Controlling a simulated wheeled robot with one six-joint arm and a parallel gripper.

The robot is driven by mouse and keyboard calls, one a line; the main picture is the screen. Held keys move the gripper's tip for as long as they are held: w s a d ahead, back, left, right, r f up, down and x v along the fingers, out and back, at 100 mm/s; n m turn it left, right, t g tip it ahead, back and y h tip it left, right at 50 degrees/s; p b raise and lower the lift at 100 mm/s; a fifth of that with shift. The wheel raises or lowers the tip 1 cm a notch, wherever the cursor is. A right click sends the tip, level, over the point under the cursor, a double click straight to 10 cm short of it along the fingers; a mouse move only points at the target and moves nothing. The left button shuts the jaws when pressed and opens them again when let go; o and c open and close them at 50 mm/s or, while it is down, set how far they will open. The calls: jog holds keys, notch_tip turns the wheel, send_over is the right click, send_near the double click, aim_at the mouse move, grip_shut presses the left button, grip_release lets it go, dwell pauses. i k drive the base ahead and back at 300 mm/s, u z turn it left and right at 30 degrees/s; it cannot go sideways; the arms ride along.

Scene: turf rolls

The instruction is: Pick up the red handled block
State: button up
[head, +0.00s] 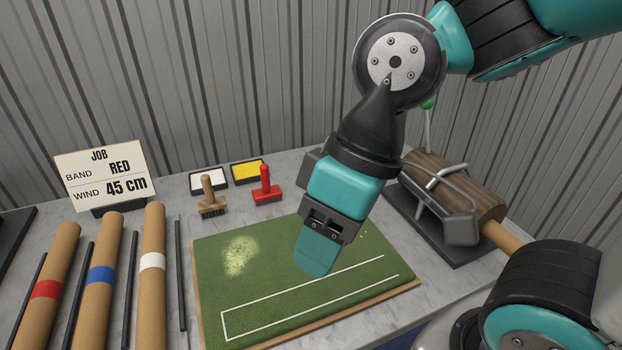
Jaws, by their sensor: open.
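The red handled block (267,193) stands upright on the grey worktop behind the green turf board, in front of the yellow pad. Its upright handle is red like its base. My gripper (315,262) points down over the right half of the turf board, to the right of the block and nearer the camera. It is open and apart from the block. I see the fingers side-on, so the gap between them is hidden, and I see nothing held.
A wooden-handled brush (208,196) stands just left of the block, with a white pad (209,179) and yellow pad (247,171) behind. The turf board (215,285) lies in front. Banded tubes (98,275) lie left; a roller stand (440,205) is right. A sign (105,175) reads RED, 45 cm.

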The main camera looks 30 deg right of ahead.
aim_at(266, 194)
jog(key=u, duration=2.65)
jog(key=k, duration=1.3)
jog(key=z, duration=1.15)
jog(key=i, duration=0.5)
jog(key=z, duration=0.05)
